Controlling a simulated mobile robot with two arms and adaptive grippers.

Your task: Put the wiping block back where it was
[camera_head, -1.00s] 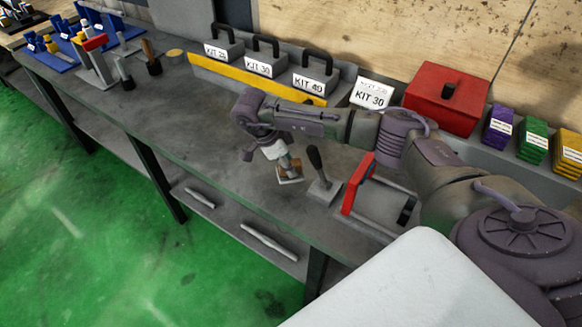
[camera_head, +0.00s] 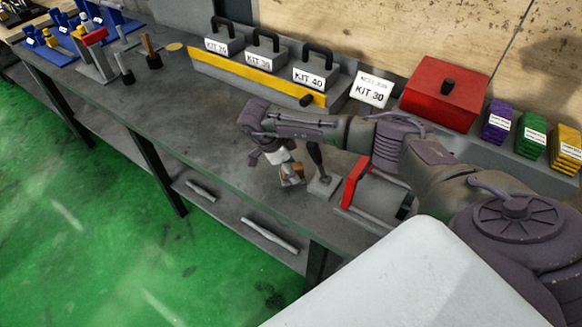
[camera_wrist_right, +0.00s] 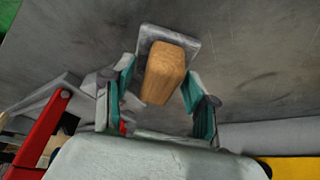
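The wiping block (camera_wrist_right: 165,72) has a wooden grip on a grey plate. In the right wrist view it lies between the two teal-padded fingers of my right gripper (camera_wrist_right: 158,88). A gap shows between the left finger and the wood, and the right finger is close to or touching it. In the head view my right gripper (camera_head: 284,160) points down around the block (camera_head: 292,176), low over the bench near its front edge. The block looks tilted there; whether its plate rests fully on the bench is unclear. My left gripper is out of view.
A dark lever on a grey base (camera_head: 323,186) stands close right of the block. A red-and-grey frame (camera_head: 355,184) is further right. Kit boxes (camera_head: 315,77), a KIT 30 sign (camera_head: 371,91) and a red box (camera_head: 445,94) line the back. The bench (camera_head: 205,130) to the left is clear.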

